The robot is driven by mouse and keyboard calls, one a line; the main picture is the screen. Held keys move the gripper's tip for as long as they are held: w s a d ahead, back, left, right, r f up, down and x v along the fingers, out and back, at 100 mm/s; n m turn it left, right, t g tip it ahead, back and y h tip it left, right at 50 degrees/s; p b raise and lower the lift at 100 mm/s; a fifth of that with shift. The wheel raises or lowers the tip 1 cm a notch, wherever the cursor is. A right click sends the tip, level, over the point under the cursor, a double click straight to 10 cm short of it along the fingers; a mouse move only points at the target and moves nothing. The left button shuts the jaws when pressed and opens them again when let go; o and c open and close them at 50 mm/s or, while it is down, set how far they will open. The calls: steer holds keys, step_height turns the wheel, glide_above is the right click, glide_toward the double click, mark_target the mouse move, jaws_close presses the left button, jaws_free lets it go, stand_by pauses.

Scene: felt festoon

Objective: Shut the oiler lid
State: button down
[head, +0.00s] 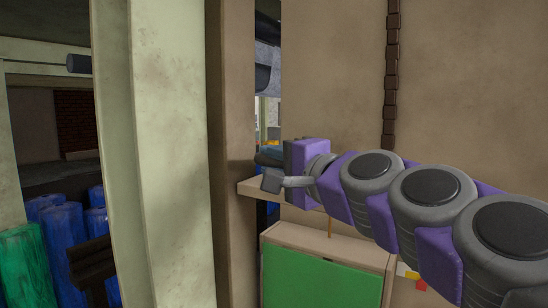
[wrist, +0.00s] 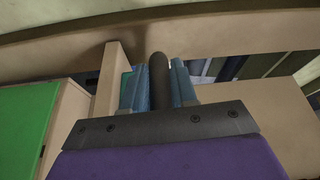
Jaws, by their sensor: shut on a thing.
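My gripper (wrist: 158,88) shows in the wrist view with its two blue-grey fingers on either side of a dark rounded bar (wrist: 158,72). It is shut on this bar, which stands upright in that picture. In the head view my purple and grey arm reaches in from the right, and the gripper end is by a narrow gap between beige panels. The fingertips are hard to make out there. A beige box with a green front (head: 320,278) stands below the arm; its green face also shows at the left of the wrist view (wrist: 24,130). I cannot tell which part is the oiler lid.
A pale green post (head: 165,150) stands left of the gripper. A beige shelf edge (head: 256,188) juts out just below it. A brown chain (head: 391,75) hangs on the beige wall behind my arm. Blue and green barrels (head: 25,265) stand at lower left.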

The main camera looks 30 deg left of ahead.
steer(key=shift+f, duration=0.5)
steer(key=shift+a+f, duration=0.1)
steer(key=shift+f, duration=0.05)
steer(key=c, duration=1)
jaws_free()
steer(key=shift+d, duration=0.2)
steer(key=shift+o, duration=0.2)
steer(key=shift+s+d, duration=0.2)
steer(key=shift+d, duration=0.15)
steer(key=p+v, duration=0.2)
steer(key=v, duration=1.4)
steer(key=shift+d, duration=0.35)
